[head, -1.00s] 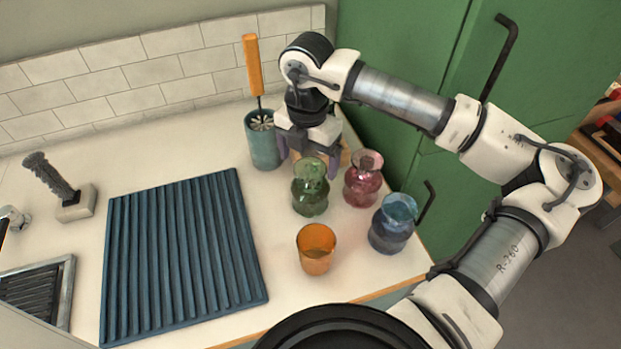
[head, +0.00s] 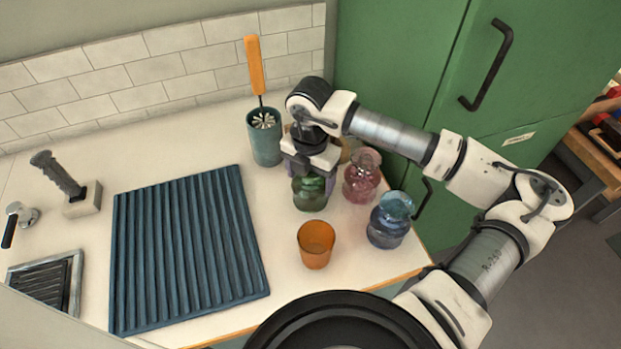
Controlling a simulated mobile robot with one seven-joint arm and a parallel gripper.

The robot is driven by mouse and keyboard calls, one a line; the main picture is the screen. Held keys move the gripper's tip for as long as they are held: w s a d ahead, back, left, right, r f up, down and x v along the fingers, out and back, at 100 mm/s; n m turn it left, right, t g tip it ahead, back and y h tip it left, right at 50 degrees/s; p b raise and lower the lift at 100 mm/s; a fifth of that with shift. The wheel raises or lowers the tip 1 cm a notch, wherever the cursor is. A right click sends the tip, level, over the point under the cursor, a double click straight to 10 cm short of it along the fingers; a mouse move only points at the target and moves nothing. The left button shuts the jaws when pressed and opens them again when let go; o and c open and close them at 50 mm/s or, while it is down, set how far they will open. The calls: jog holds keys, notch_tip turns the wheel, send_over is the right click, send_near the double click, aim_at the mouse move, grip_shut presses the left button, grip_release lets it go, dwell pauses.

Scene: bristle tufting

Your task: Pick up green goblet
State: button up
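The green goblet (head: 311,194) is see-through and stands upright on the white counter, between the blue ribbed mat and the pink goblet. My gripper (head: 309,178) has come down over it from above. The gripper body hides the goblet's upper part, and only its lower bowl shows.
Close on the right stand a pink goblet (head: 362,178) and a blue one (head: 390,222). An orange cup (head: 316,244) is in front. A teal holder (head: 265,140) with an orange-handled brush stands behind left. The ribbed mat (head: 190,250) lies left.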

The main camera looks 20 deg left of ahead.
jog(key=c, duration=0.6)
jog(key=shift+r, duration=0.1)
